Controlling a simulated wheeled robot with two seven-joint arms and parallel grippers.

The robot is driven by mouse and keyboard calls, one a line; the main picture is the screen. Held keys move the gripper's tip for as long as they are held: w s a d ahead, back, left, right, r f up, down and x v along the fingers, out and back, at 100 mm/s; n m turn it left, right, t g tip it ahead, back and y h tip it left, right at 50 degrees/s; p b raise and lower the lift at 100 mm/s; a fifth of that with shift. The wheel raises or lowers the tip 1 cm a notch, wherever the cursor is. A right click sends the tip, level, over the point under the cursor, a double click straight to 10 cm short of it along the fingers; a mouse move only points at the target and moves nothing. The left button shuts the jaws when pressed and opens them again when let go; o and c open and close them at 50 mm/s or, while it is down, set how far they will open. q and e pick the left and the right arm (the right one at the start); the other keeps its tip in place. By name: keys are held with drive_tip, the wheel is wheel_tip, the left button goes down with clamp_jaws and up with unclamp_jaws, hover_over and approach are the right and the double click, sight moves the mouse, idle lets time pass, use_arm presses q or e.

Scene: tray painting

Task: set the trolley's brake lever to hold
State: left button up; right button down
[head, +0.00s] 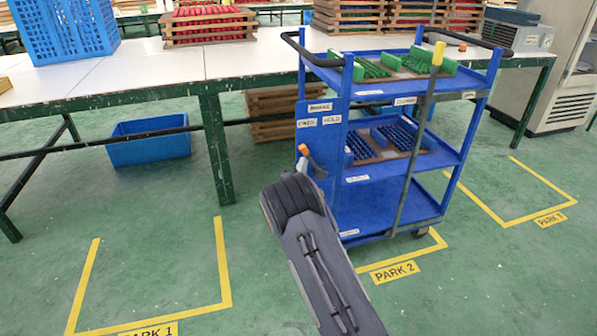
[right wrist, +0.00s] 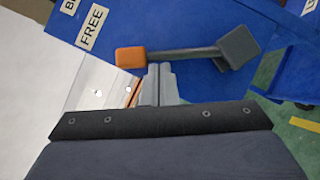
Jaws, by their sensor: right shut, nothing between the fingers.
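The blue trolley (head: 360,205) stands behind the PARK 2 mark. Its side panel carries BRAKE, FREE and HOLD labels (head: 331,119). The brake lever's orange knob (head: 303,149) lies on the FREE side, below that label. In the right wrist view the orange knob (right wrist: 131,57) is near the FREE label (right wrist: 91,28), and the grey lever arm runs to a grey pivot block (right wrist: 237,47). My right gripper (right wrist: 160,72) is shut and empty, its fingertips close by the lever arm near the knob; I cannot tell if they touch. My left gripper is not in view.
The trolley carries green and blue pieces on its shelves. A grey bar with a yellow top (head: 438,53) slants across its front. A long white-topped table (head: 150,68) stands behind, with a blue bin (head: 150,146) beneath. The floor at PARK 1 is clear.

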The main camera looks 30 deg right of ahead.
drive_tip(key=shift+r, duration=0.15)
drive_tip(key=shift+d+r+m+p, duration=0.15)
drive_tip(key=shift+m+p, duration=0.2)
drive_tip(key=shift+m, duration=0.05)
drive_tip(key=shift+s+d+r+m+g, duration=0.1)
drive_tip(key=shift+d+r+m+g, duration=0.1)
drive_tip(key=shift+m+g, duration=0.1)
drive_tip(key=shift+s+d+r+m+g+y+p, duration=0.1)
drive_tip(key=shift+d+r+m+g+y+p, duration=0.3)
drive_tip(key=shift+m+p, duration=0.45)
drive_tip(key=d+m+p, duration=0.1)
drive_tip(key=d+r+m+g+y+p, duration=0.1)
drive_tip(key=m+p, duration=0.1)
drive_tip(key=s+d+r+m+g+p, duration=0.1)
drive_tip(key=p, duration=0.1)
drive_tip(key=shift+d+y, duration=0.25)
drive_tip(key=shift+y, duration=0.05)
drive_tip(key=shift+s+d+f+m+g+y+p, duration=0.25)
drive_tip(key=shift+d+m+y+p, duration=0.35)
drive_tip(key=shift+d+m, duration=0.3)
drive_tip(key=shift+s+d+f+m+g+y+p, duration=0.1)
drive_tip(key=shift+d+m+g+y+p, duration=0.25)
drive_tip(key=shift+d+m+y+p, duration=0.4)
